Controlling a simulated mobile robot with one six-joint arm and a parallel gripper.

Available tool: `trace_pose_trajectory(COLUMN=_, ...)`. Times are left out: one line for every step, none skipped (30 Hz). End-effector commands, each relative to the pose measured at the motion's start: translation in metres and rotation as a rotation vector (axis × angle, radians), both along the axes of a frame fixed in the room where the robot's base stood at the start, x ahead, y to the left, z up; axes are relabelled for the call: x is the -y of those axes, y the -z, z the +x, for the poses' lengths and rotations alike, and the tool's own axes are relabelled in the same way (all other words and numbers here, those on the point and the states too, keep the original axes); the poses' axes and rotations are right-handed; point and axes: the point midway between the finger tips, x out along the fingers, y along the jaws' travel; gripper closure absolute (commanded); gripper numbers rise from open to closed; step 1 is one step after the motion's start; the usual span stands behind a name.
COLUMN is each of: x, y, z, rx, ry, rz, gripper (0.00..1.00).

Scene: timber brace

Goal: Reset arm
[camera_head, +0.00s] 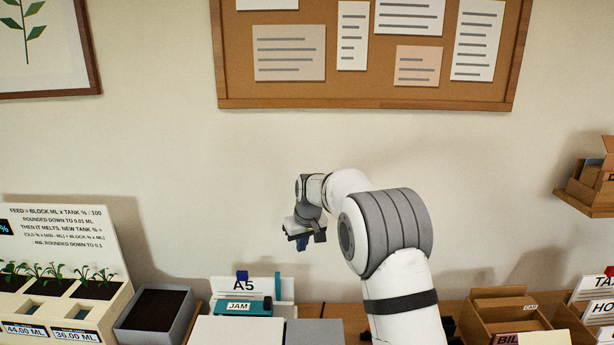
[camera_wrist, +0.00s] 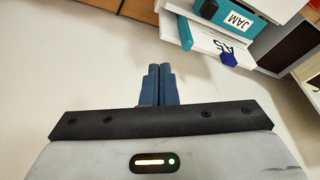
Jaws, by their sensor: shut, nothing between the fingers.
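My gripper (camera_head: 302,243) hangs in the air in front of the wall, above the back of the desk, with its fingers pointing down. In the wrist view its two blue fingers (camera_wrist: 158,70) are pressed together with nothing between them. My arm is bent, with its elbow raised to the right of the gripper. Nothing touches the gripper.
A planter (camera_head: 85,307) and dark tray (camera_head: 155,310) are further left; cardboard boxes (camera_head: 505,312) stand right. A corkboard (camera_head: 360,103) hangs above.

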Motion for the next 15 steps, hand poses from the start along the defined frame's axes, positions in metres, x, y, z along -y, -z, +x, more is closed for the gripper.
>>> trace_pose_trajectory(x=0.013, y=-0.020, z=-0.016, rx=0.006, ry=0.021, rz=0.001, gripper=1.00)
trace_pose_trajectory(x=0.020, y=-0.028, z=-0.026, rx=0.005, ry=0.035, rz=0.001, gripper=1.00)
trace_pose_trajectory(x=0.029, y=-0.038, z=-0.039, rx=0.004, ry=0.053, rz=0.000, gripper=1.00)
trace_pose_trajectory(x=0.035, y=-0.046, z=-0.049, rx=0.004, ry=0.065, rz=0.001, gripper=1.00)
trace_pose_trajectory(x=0.042, y=-0.053, z=-0.060, rx=0.005, ry=0.077, rz=0.000, gripper=1.00)
trace_pose_trajectory(x=0.051, y=-0.062, z=-0.074, rx=0.004, ry=0.095, rz=-0.001, gripper=1.00)
trace_pose_trajectory(x=0.057, y=-0.068, z=-0.086, rx=0.004, ry=0.108, rz=-0.001, gripper=1.00)
trace_pose_trajectory(x=0.063, y=-0.074, z=-0.097, rx=0.004, ry=0.121, rz=-0.001, gripper=1.00)
trace_pose_trajectory(x=0.071, y=-0.081, z=-0.113, rx=0.004, ry=0.138, rz=-0.001, gripper=1.00)
trace_pose_trajectory(x=0.077, y=-0.086, z=-0.125, rx=0.004, ry=0.151, rz=-0.001, gripper=1.00)
trace_pose_trajectory(x=0.083, y=-0.090, z=-0.137, rx=0.004, ry=0.165, rz=-0.001, gripper=1.00)
trace_pose_trajectory(x=0.091, y=-0.095, z=-0.153, rx=0.004, ry=0.182, rz=-0.001, gripper=1.00)
trace_pose_trajectory(x=0.096, y=-0.098, z=-0.166, rx=0.004, ry=0.194, rz=-0.001, gripper=1.00)
trace_pose_trajectory(x=0.101, y=-0.101, z=-0.179, rx=0.004, ry=0.208, rz=-0.001, gripper=1.00)
trace_pose_trajectory(x=0.108, y=-0.104, z=-0.196, rx=0.004, ry=0.225, rz=-0.002, gripper=1.00)
